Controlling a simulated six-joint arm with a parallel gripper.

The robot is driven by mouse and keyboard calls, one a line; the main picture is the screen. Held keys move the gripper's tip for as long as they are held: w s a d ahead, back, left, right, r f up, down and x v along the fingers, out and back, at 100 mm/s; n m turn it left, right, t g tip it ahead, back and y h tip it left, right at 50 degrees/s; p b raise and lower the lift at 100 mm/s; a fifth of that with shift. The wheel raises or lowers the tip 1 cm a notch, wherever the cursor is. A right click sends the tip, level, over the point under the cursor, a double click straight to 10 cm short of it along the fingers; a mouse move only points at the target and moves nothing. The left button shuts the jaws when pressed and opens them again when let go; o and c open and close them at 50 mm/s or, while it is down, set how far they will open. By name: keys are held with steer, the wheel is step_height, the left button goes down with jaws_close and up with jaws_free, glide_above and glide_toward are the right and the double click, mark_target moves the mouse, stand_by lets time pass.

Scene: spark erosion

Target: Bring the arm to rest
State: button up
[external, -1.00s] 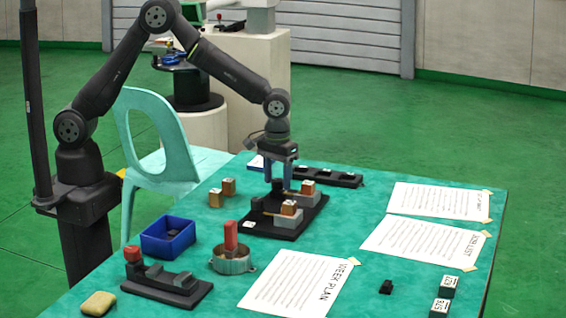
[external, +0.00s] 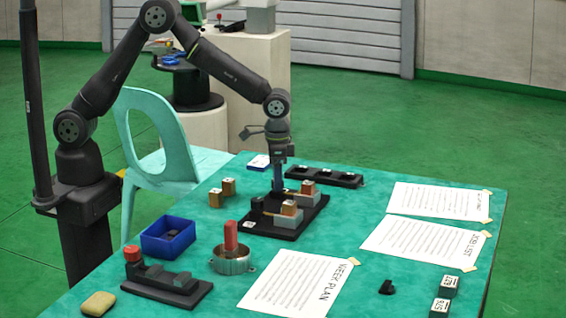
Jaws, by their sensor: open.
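My gripper (external: 278,184) points straight down over the far side of the black fixture plate (external: 262,229). I see it edge-on, so one finger hides the other; it is open, and I see nothing held in it. On the plate are grey blocks with orange-brown pieces (external: 290,208) on top, just right of and below my fingertips. Whether the fingertips touch anything there I cannot tell.
A black slotted rack (external: 324,177) lies behind the plate. Two brown blocks (external: 229,187) stand to the left. A blue bin (external: 168,237), a round metal fixture with a red block (external: 231,237) and a black vise-like fixture (external: 167,287) stand nearer. Paper sheets (external: 295,283) cover the right.

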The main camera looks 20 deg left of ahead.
steer(key=m, duration=0.6)
steer(key=shift+m, duration=0.3)
steer(key=o, duration=1.1)
steer(key=shift+c, duration=0.2)
step_height(320, 180, up, 21)
steer(key=a+n+h, duration=0.1)
steer(key=n+h, duration=0.1)
steer(key=h, duration=0.3)
steer(key=x, duration=1)
steer(key=shift+a, duration=0.2)
steer(key=v, duration=1)
